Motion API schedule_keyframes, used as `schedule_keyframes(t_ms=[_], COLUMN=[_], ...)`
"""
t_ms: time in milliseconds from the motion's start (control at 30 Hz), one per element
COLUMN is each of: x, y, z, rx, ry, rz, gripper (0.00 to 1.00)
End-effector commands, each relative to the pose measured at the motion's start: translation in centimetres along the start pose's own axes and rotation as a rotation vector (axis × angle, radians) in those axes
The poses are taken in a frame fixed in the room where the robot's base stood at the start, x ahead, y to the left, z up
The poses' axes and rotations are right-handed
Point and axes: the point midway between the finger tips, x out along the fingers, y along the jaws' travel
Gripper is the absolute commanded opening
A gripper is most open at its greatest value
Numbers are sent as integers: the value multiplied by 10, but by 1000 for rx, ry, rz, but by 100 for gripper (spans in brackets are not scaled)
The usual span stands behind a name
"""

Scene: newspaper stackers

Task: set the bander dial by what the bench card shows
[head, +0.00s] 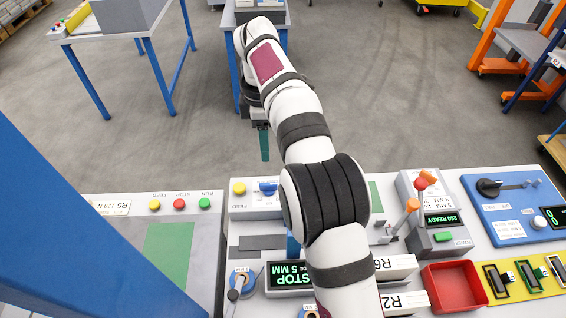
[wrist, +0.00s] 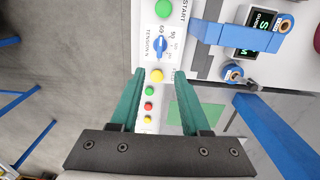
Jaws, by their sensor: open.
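The bander dial is a blue knob (wrist: 160,44) marked TENSION N, with small numbers around it, in the wrist view. It also shows as a blue knob (head: 268,187) beside a yellow button in the head view. I cannot tell which number it points at. A white bench card (head: 112,208), which appears to read R5 120 N, lies on the left panel. My gripper (wrist: 160,75) has its two green fingers apart and empty. The dial lies beyond the fingertips, apart from them. In the head view one finger of my gripper (head: 264,150) shows above the floor past the bench edge.
A yellow button (wrist: 156,75) lies between the fingertips in the wrist view, a green START button (wrist: 163,8) beyond the dial. A blue bracket (wrist: 235,33) stands right of the dial.

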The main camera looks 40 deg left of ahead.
Motion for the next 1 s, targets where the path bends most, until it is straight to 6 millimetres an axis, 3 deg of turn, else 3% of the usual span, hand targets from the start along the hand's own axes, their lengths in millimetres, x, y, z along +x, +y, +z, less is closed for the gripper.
schedule_keyframes(t_ms=[300,500,667,900,1000], x=[91,130,142,144,144], y=[-2,-1,0,0,0], z=[1,1,1,1,1], rx=[6,8,9,9,9], ry=[1,1,2,2,2], rz=[-4,0,1,2,2], gripper=[46,46,46,46,32])
